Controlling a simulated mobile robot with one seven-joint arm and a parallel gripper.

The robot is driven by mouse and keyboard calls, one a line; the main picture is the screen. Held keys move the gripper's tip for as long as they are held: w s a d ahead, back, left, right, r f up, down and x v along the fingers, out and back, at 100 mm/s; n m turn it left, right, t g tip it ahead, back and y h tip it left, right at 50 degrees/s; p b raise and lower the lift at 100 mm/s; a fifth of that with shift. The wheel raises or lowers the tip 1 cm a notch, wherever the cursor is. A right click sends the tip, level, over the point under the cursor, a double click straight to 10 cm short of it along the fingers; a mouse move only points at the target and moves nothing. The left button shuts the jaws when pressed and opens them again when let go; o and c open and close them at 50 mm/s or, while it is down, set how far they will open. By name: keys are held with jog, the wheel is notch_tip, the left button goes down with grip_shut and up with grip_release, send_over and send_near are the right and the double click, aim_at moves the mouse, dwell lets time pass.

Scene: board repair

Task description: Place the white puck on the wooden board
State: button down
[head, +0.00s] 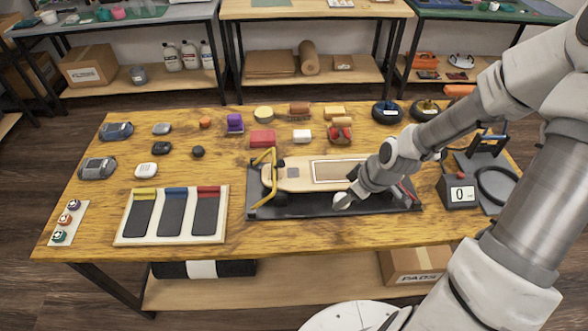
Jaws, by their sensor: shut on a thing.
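The wooden board (293,174) is a skateboard deck with a pale framed rectangle on it. It lies on a black tray (287,209) in the middle of the table. My gripper (342,203) is low at the front side of the board, near the front edge of the tray. It is shut on a small white thing at its tips, which looks like the white puck (340,197). The wrist and fingers hide most of it, and I cannot tell whether it touches the board or tray. My arm covers the right end of the board.
A yellow clamp (264,172) stands at the board's left end. A three-slot tray (129,239) lies front left. A white rounded item (146,170) and several small blocks lie left and behind. A scale-like device (458,194) stands right. The front table strip is clear.

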aim_at(291, 171)
jog(key=w+a+b, duration=0.2)
jog(key=w+a, duration=0.9)
jog(key=shift+w+a, duration=0.35)
jog(key=shift+a, duration=0.05)
jog(key=shift+f, duration=0.1)
jog(key=shift+f, duration=0.1)
jog(key=shift+c, duration=1.8)
grip_release()
jog(key=shift+d+r, duration=0.15)
jog(key=shift+r, duration=0.3)
jog(key=p+v, duration=0.2)
jog(key=v, duration=0.9)
jog(key=shift+s+r+p, duration=0.15)
jog(key=shift+p, duration=0.2)
